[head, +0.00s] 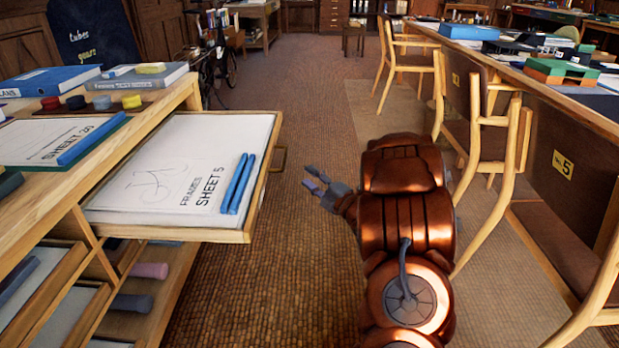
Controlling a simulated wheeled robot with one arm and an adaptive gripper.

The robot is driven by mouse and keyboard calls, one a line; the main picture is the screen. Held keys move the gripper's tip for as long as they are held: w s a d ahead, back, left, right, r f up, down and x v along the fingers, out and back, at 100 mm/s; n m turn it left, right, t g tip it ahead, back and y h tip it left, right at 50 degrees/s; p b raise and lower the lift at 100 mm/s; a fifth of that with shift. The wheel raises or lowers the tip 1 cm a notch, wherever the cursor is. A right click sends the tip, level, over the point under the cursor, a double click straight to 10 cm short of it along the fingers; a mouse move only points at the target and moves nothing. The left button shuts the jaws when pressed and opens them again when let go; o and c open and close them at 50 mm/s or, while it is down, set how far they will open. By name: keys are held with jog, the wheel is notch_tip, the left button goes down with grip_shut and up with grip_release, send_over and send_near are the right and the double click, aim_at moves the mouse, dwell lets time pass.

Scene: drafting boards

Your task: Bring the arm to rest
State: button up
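My gripper (318,183) shows near the middle of the head view, at the end of my copper-coloured arm. Its fingers point left toward the pulled-out drawer and look spread apart with nothing between them. It hangs over the open floor, to the right of the drawer's front and apart from it. My arm is bent, and its large upper links hide part of the floor and the chair behind.
The open drawer (246,236) at left holds a sheet (150,180) and two blue tubes (238,184). A wooden chair (485,150) and a long desk (590,112) stand close at right. The aisle floor (310,90) ahead is clear.

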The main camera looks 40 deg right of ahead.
dwell(0.4)
notch_tip(320, 180, up, 11)
jog(key=w+m+g+h+p, duration=0.2)
jog(key=m+g+h+p, duration=0.25)
jog(key=p, duration=0.75)
jog(key=s+a+r+m+g+h+p, duration=0.2)
jog(key=s+a+r+m+g+p, duration=0.25)
jog(key=r+p, duration=0.45)
jog(key=s+a+r+m+g+y+p, duration=0.1)
jog(key=s+a+r+g+p, duration=0.3)
jog(key=s+a, duration=0.5)
jog(key=s+a+r+m+g+y+p, duration=0.2)
jog(key=s+a+r+m+g+p, duration=0.2)
jog(key=s+a+r+p, duration=0.4)
jog(key=s+a+r+m+g+y+p, duration=0.2)
jog(key=s+a+r+p, duration=0.6)
jog(key=s, duration=0.9)
jog(key=shift+s+a+r+m+g, duration=0.25)
jog(key=shift+s+a+m+g, duration=0.1)
jog(key=shift+a+m+g, duration=0.6)
jog(key=shift+n, duration=0.35)
